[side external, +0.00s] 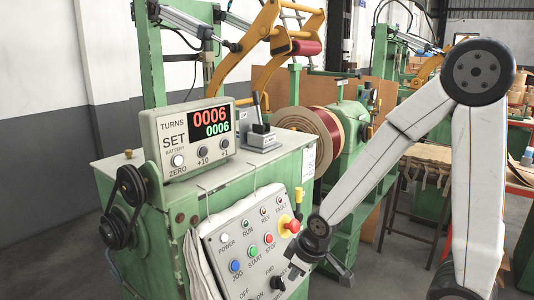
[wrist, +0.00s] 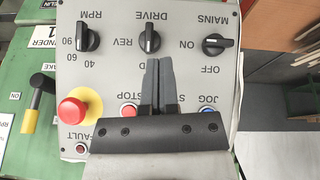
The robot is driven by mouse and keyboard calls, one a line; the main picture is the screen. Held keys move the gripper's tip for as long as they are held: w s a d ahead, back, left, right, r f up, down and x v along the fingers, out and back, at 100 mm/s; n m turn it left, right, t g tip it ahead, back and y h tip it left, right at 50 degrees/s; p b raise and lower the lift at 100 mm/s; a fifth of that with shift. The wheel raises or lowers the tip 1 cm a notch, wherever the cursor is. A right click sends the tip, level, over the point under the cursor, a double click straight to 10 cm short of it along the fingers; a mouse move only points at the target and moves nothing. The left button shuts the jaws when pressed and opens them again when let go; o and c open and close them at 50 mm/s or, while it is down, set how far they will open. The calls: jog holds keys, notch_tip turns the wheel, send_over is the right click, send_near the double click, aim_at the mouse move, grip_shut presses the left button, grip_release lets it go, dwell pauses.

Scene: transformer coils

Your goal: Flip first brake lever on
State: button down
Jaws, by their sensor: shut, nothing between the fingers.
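A small yellow lever (side external: 298,195) shows at the panel's upper right corner in the side view. A black lever (side external: 258,112) on a grey base stands on top of the green cabinet. I cannot tell which is the first brake lever. My gripper (wrist: 159,62) is shut and empty in front of the panel, apart from these levers. In the side view it is low by the panel (side external: 292,268).
The grey control panel (wrist: 185,65) carries a red emergency stop (wrist: 72,111) on a yellow ring, buttons and black rotary knobs (wrist: 150,40). A counter box (side external: 190,138) reading 0006 sits on the cabinet (side external: 240,180). A wire spool (side external: 312,132) stands behind.

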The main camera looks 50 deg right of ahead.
jog(key=w+d+n+t+h, duration=0.1)
jog(key=d+n, duration=0.1)
jog(key=d, duration=0.2)
jog(key=w+d+f+n+t+h, duration=0.1)
jog(key=w+d+n+t, duration=0.1)
jog(key=d, duration=0.1)
jog(key=w+d+n+t+h, duration=0.1)
jog(key=d+n+t, duration=0.1)
jog(key=d, duration=0.2)
jog(key=shift+w+d+f+n+h, duration=0.2)
jog(key=shift+d+f+n+h, duration=0.1)
jog(key=shift+d, duration=0.05)
jog(key=d+n+t, duration=0.1)
jog(key=d+t, duration=0.1)
jog(key=n+t+h, duration=0.4)
jog(key=t, duration=0.1)
send_near(297, 199)
jog(key=shift+s+a+r, duration=0.3)
jog(key=shift+a+r, duration=0.05)
jog(key=shift+a, duration=0.15)
jog(key=shift+s+a+r, duration=0.25)
jog(key=shift+a+r, duration=0.1)
jog(key=shift+a, duration=0.2)
jog(key=shift+w, duration=0.15)
jog(key=shift+x, duration=4.8)
